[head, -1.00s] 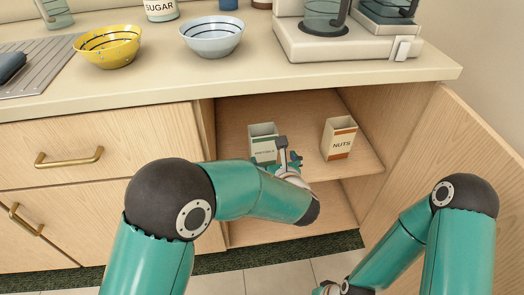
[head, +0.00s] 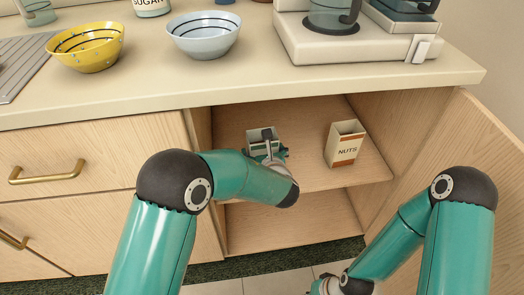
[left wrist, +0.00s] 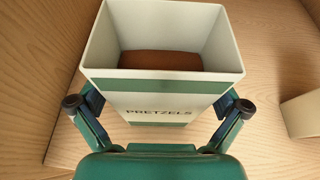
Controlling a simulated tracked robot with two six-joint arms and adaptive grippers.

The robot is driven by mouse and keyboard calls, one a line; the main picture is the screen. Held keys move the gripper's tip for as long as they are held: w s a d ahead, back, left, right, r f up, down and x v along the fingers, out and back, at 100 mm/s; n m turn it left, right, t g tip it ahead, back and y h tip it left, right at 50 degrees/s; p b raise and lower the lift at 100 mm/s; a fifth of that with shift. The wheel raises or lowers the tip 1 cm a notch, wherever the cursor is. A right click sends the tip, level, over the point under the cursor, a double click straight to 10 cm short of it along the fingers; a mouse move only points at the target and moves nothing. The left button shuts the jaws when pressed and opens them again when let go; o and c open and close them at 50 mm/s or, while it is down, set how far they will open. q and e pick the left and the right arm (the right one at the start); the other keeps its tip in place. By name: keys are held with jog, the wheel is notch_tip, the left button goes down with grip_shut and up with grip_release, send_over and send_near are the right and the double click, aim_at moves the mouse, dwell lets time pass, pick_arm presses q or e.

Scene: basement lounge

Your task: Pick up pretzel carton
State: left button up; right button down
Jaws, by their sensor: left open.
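The pretzel carton (head: 262,134) is an open-topped cream and green box standing on the cabinet's upper shelf, mostly hidden behind my left gripper in the head view. In the left wrist view the carton (left wrist: 158,112) fills the middle, with "PRETZELS" on its front and something brown inside. My left gripper (left wrist: 158,105) is open, with one finger beside each side of the carton. Whether the fingers touch it, I cannot tell. In the head view my left gripper (head: 268,150) reaches into the cabinet. My right arm is at the lower right, its gripper mostly cut off by the bottom edge (head: 325,287).
A nuts carton (head: 345,144) stands to the right on the same shelf (head: 312,178). The cabinet door (head: 450,170) is open on the right. The countertop (head: 240,88) above holds a yellow bowl (head: 88,46), a pale blue bowl (head: 204,36) and a coffee machine (head: 345,40).

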pick_arm(q)
jog(key=shift+w+a+f, duration=0.1)
jog(key=shift+w+f, duration=0.05)
jog(key=shift+w, duration=0.15)
jog(key=c, duration=1)
pick_arm(e)
jog(key=shift+w, duration=0.15)
